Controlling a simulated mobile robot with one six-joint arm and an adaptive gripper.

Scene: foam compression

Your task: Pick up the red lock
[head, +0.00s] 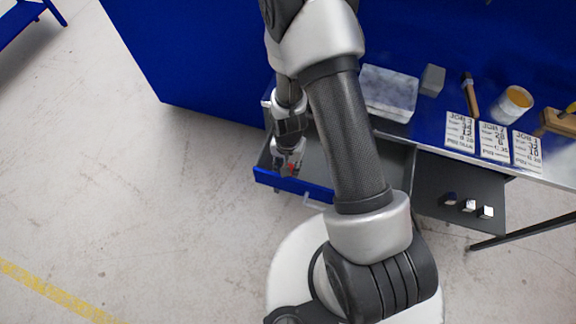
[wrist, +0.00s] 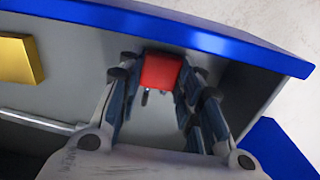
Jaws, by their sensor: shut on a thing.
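The red lock (wrist: 160,71) is a small red block between the two fingers of my gripper (wrist: 158,82) in the wrist view. My gripper is shut on it. In the head view, a small bit of red (head: 291,167) shows at the tip of my gripper (head: 289,168), over the open blue-fronted drawer (head: 314,188). The wrist view shows the drawer's blue rim (wrist: 185,33) just beyond the lock. I cannot tell whether the lock touches the drawer floor.
A yellow block (wrist: 18,59) lies in the drawer, left in the wrist view. The workbench above holds a foam slab (head: 388,90), a grey block (head: 432,79), a brush (head: 470,97), an orange-topped pot (head: 513,103) and job cards (head: 493,142). Open floor lies left.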

